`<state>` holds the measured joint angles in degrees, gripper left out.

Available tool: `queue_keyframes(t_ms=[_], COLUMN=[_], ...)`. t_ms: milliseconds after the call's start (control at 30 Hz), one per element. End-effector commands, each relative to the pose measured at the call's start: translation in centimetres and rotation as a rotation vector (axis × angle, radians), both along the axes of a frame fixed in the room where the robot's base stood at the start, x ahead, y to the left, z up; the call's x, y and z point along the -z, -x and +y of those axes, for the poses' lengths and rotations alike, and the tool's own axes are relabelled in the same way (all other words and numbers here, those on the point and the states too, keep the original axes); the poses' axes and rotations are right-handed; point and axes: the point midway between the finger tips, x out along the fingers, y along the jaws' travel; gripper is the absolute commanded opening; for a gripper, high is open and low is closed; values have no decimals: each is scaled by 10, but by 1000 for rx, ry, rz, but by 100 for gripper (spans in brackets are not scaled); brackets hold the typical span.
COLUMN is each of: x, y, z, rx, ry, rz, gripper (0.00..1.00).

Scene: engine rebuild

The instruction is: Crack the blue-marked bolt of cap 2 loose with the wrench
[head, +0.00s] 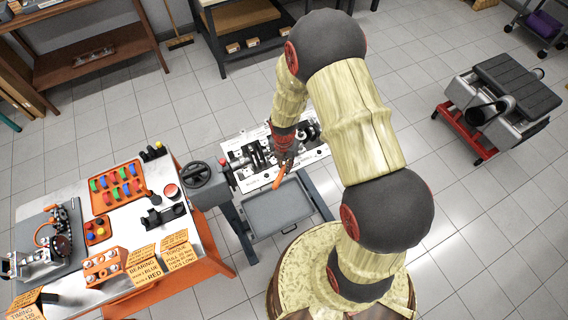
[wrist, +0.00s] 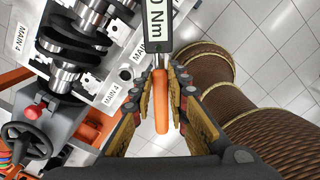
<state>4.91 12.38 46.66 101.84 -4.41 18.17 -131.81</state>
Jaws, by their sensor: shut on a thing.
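My gripper (wrist: 162,72) is shut around the orange handle of the wrench (wrist: 162,105). The wrench's grey shaft carries a label ending in "0 Nm" and runs up out of the wrist view, so its working end is hidden there. In the head view my gripper (head: 285,148) is over the right part of the engine block (head: 246,182), with the orange handle pointing down toward the front. The crankshaft (wrist: 78,38) shows in the wrist view, beside plates marked "MAIN". I cannot make out the blue-marked bolt or tell which cap the wrench is at.
A grey tray (head: 275,212) sits below the block's front edge. A handwheel (head: 196,175) is at the stand's left. The workbench (head: 135,210) at left holds an orange rack (head: 117,187) of coloured parts and instruction signs (head: 145,266). Floor at right is mostly free.

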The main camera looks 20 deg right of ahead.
Motion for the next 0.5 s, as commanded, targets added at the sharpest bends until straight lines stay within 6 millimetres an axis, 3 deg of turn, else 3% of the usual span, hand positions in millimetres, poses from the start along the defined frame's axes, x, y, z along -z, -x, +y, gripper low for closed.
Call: queue_keyframes(t_ms=[500], x=[-1], y=[10], z=[-10], rx=[-87], ry=[0], rz=[-1], gripper=[0])
